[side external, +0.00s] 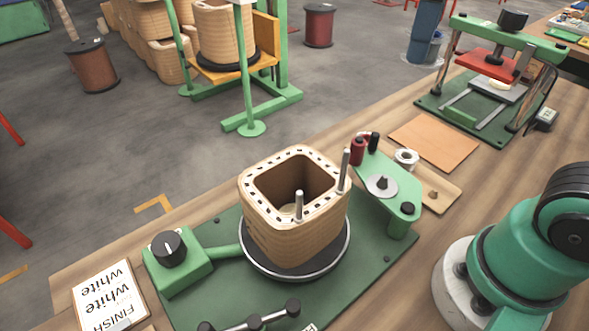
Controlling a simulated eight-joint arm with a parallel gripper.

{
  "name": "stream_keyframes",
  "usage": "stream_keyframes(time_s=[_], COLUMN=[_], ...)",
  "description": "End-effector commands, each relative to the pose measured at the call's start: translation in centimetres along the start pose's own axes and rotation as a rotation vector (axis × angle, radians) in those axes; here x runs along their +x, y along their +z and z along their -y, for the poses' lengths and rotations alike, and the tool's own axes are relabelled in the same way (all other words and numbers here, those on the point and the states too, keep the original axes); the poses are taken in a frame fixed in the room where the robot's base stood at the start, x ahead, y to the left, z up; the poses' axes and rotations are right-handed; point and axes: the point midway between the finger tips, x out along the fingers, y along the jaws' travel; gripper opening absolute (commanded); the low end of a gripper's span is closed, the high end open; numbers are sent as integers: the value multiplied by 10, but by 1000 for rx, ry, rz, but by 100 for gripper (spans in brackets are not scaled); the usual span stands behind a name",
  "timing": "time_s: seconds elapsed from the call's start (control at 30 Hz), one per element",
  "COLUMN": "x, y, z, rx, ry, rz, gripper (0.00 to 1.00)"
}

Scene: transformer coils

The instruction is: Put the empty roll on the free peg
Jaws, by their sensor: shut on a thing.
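A small white roll (406,158) sits on the far end of a tan board (445,184), behind the green winding arm. A short brown stub that looks like a bare peg (433,195) stands near that board's other end. I cannot tell whether the white roll is the empty one. My gripper is out of view; only lower parts of my arm show at the right edge.
The coil stands on a round turntable (257,270) on a green base plate. The green winding arm (400,190) carries a red spool (357,150) and a grey disc (382,186). A knob box (178,262) and white card (108,297) are at left. A press (490,75) stands behind.

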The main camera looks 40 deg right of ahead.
Motion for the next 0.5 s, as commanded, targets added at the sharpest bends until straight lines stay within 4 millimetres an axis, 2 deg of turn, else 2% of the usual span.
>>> stream_keyframes(time_s=[0.13, 0.23, 0.4, 0.5], x=[21, 48, 102, 130], y=[2, 9, 35, 54], z=[-17, -37, -67, -76], rx=[9, 14, 15, 12], ry=[0, 0, 0, 0], rz=[0, 0, 0, 0], gripper=[6, 6, 6, 6])
